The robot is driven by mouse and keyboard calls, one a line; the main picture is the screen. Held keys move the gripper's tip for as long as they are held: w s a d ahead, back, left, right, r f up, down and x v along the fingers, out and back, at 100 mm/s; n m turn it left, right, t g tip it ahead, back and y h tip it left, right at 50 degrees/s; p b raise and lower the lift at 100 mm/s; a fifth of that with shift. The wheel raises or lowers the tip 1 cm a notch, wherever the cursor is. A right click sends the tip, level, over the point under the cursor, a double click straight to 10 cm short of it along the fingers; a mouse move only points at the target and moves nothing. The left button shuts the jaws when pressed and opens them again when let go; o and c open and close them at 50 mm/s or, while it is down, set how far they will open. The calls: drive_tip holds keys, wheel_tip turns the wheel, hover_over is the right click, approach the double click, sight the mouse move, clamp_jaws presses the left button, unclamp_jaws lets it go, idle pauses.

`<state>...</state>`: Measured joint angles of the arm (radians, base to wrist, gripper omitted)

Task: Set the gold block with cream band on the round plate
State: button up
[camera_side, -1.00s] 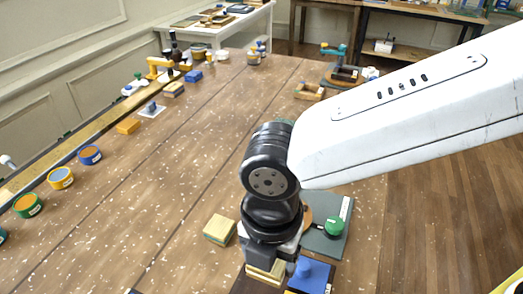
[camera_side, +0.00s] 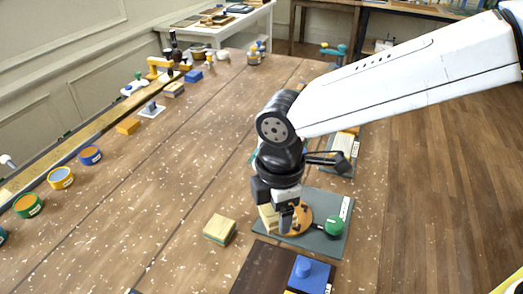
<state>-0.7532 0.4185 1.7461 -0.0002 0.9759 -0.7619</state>
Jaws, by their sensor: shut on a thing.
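My gripper (camera_side: 277,220) points down and is shut on the gold block with cream band (camera_side: 266,217). The block shows at the left of the fingers, and the rest of it is hidden by them. The round plate (camera_side: 303,217), an orange-brown disc, lies on a grey-green board (camera_side: 325,205). The gripper and block overlap the plate's left side in the picture. I cannot tell whether the block touches the plate.
A similar gold block with a greenish lower part (camera_side: 220,229) sits on the table to the left. A green knob (camera_side: 334,225) stands right of the plate.

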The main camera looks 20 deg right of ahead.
drive_tip(key=w+d+f+m, duration=0.1)
drive_tip(key=w+d+m, duration=0.5)
drive_tip(key=m, duration=0.2)
drive_tip(key=shift+w+f, duration=0.2)
drive_tip(key=shift+f, duration=0.05)
drive_tip(key=shift+f, duration=0.25)
drive_tip(key=shift+f, duration=3.55)
drive_tip(key=shift+f, duration=0.2)
drive_tip(key=o, duration=1.2)
drive_tip(key=shift+c, duration=0.2)
drive_tip(key=shift+r, duration=0.1)
